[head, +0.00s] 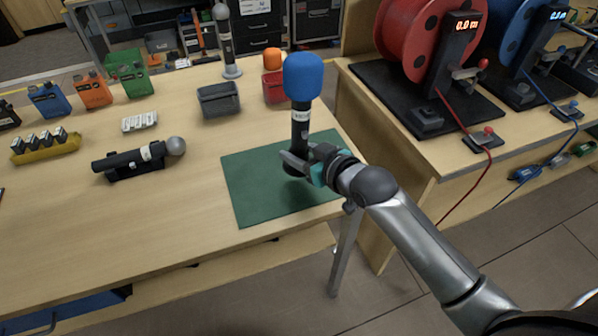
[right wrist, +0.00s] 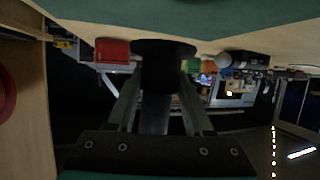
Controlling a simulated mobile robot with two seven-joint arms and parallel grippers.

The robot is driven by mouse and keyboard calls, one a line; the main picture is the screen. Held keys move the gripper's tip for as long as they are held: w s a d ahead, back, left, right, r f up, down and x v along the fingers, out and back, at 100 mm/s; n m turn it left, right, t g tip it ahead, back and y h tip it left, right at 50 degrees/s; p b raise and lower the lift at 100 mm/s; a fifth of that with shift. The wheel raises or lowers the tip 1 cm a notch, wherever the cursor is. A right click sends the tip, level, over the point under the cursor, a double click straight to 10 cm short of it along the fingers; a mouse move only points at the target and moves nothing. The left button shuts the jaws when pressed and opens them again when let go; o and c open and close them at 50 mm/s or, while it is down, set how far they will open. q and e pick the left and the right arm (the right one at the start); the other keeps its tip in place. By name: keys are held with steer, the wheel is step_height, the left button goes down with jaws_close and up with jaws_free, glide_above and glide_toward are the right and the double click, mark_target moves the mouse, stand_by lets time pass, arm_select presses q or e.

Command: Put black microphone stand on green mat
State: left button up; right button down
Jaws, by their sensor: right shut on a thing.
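The black microphone stand (head: 301,132), topped with a blue foam head (head: 303,78), stands roughly upright over the green mat (head: 250,190). My right gripper (head: 300,163) is shut on its lower part, with the arm coming in from the right. In the right wrist view its dark round base (right wrist: 163,49) lies close against the mat (right wrist: 150,14). I cannot tell whether the base touches the mat. The gripper and arm hide part of the base and mat in the head view. My left gripper is not in view.
A grey bin (head: 219,101) and red container (head: 276,88) stand behind the mat. A black microphone (head: 130,160) lies in a holder to the left; another (head: 223,35) stands at the back. Cable reels (head: 420,35) sit on the right bench. Table front left is clear.

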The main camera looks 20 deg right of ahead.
steer(key=shift+f, duration=0.4)
step_height(320, 180, down, 4)
steer(key=shift+r+b, duration=0.1)
steer(key=shift+b, duration=0.8)
steer(key=c, duration=0.7)
jaws_free()
steer(key=shift+f, duration=0.2)
steer(key=o, duration=0.4)
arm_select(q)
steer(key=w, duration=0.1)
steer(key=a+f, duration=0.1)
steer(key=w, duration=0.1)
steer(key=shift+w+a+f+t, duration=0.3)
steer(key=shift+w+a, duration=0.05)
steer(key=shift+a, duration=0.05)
